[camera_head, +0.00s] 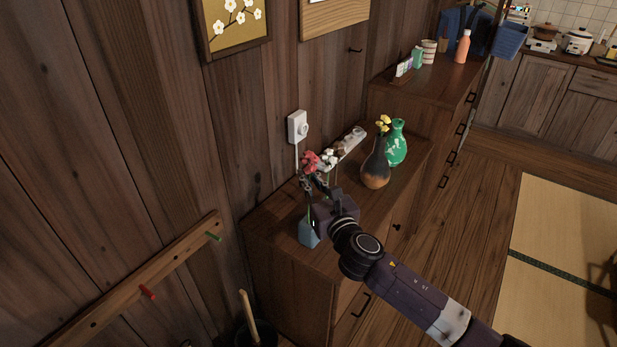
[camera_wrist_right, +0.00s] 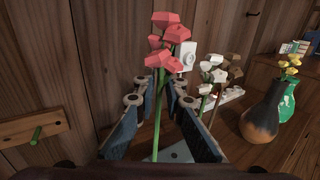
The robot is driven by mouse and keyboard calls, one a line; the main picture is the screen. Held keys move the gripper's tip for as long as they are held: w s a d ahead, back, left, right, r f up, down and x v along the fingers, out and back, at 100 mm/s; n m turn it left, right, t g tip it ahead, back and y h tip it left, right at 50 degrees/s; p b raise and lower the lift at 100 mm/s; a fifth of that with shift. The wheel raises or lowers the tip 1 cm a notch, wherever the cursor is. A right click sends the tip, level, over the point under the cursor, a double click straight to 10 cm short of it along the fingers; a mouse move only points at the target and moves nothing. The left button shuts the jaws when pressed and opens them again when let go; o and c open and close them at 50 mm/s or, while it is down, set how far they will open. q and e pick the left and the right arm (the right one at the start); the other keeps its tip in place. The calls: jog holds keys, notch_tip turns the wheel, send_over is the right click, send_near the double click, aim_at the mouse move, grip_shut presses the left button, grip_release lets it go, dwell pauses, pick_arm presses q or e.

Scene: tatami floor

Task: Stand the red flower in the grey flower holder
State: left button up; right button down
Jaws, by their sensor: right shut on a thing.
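The red flower (camera_head: 310,161) has a cluster of red blooms on a green stem. My right gripper (camera_head: 312,184) is shut on its stem and holds it roughly upright; the blooms (camera_wrist_right: 166,45) rise above the fingers (camera_wrist_right: 160,97) in the right wrist view. A blue-grey holder (camera_head: 308,233) stands on the cabinet just below my gripper, partly hidden by it. Its pale top (camera_wrist_right: 180,154) shows behind the lower stem in the wrist view. I cannot tell whether the stem end is inside it. My left gripper is not in view.
White flowers (camera_head: 329,157) stand just behind the gripper, near a long pale tray (camera_head: 350,143). A dark vase with yellow flowers (camera_head: 375,168) and a green vase (camera_head: 397,145) stand to the right on the cabinet (camera_head: 285,258). The wooden wall is close behind.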

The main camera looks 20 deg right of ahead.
jog(key=shift+f+b, duration=1.65)
jog(key=shift+f, duration=0.5)
jog(key=c, duration=1.9)
grip_release()
jog(key=s+d, duration=0.1)
jog(key=s, duration=1.1)
